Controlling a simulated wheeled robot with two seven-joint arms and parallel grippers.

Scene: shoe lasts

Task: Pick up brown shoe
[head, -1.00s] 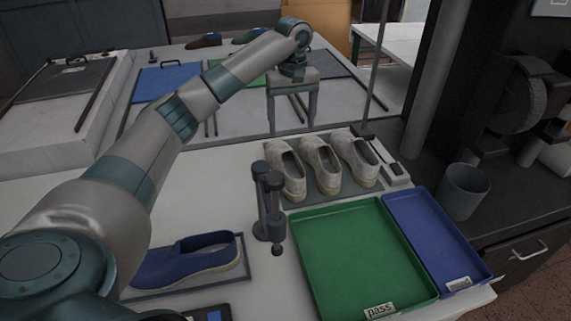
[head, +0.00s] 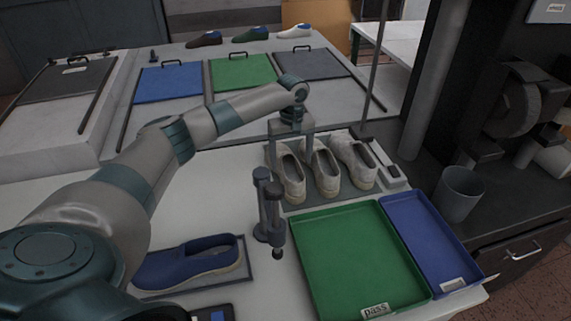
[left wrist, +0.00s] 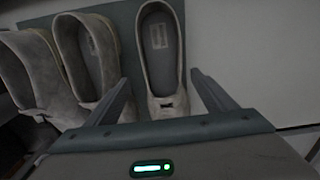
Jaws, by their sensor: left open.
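A dark brown shoe (head: 204,39) sits on the far table, left of a green shoe (head: 250,34) and a whitish shoe (head: 293,31). Three beige-grey shoes lie side by side on a mat: the left one (head: 293,178), the middle one (head: 325,172) and the right one (head: 354,165). My left gripper (head: 290,148) is open at the left beige-grey shoe. In the left wrist view its fingers (left wrist: 160,85) are on either side of that shoe (left wrist: 160,45), with gaps and nothing held. My right gripper is not in view.
A dark post fixture (head: 268,215) stands left of the green tray (head: 350,250). A blue tray (head: 430,240) is at the right. A blue shoe (head: 190,262) sits in a frame at front left. Lidded bins (head: 245,72) are at the back.

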